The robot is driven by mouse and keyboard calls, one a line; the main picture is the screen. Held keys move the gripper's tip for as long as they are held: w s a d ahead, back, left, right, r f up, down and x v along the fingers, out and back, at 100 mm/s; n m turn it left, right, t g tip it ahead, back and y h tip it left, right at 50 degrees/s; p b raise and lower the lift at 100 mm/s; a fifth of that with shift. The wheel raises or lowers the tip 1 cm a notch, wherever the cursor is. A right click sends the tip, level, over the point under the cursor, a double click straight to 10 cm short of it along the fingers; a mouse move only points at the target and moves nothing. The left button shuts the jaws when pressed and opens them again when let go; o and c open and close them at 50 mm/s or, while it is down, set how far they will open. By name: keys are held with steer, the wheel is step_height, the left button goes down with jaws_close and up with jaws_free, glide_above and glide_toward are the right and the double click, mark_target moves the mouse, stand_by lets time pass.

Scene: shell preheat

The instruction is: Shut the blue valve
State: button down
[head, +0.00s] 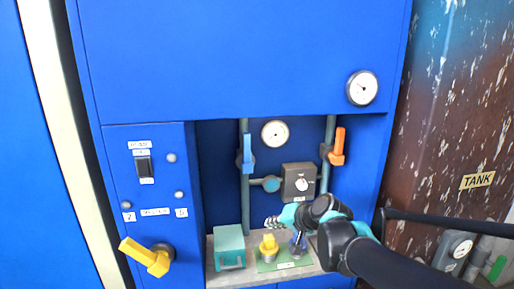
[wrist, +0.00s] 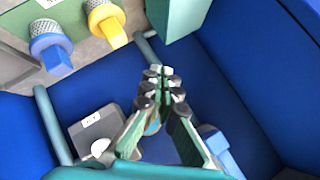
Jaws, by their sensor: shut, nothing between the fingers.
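The blue valve (head: 248,148) sits on the left vertical pipe inside the cabinet's recess. Its lever stands upright, in line with the pipe. In the wrist view a blue lever (wrist: 222,148) shows at lower right, beside my gripper's right finger and partly cut off by it. My gripper (head: 272,222) is in front of the recess, lower than the valve and slightly right of it. In the wrist view its fingers (wrist: 162,78) come together at the tips with nothing held. I cannot tell whether it touches the lever.
An orange valve (head: 337,147) is on the right pipe. A grey box with a knob (head: 299,183) is between the pipes. A teal box (head: 229,246), a yellow-topped piece (head: 269,245) and a blue-topped piece (wrist: 55,53) stand below. A yellow lever (head: 147,257) sticks out at left.

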mark_target(247, 153)
steer(key=w+d+r+m+t, duration=0.2)
steer(key=r+m+t, duration=0.2)
steer(key=r, duration=0.6)
steer(key=w+d+r+m+t, duration=0.1)
steer(key=r+m+t, duration=0.3)
steer(key=r, duration=0.6)
steer(key=shift+w+d+r+m, duration=0.4)
steer(key=shift+w+m, duration=0.05)
steer(key=shift+m, duration=0.75)
steer(key=w+a, duration=0.7)
steer(key=w, duration=0.2)
steer(key=shift+a, duration=0.3)
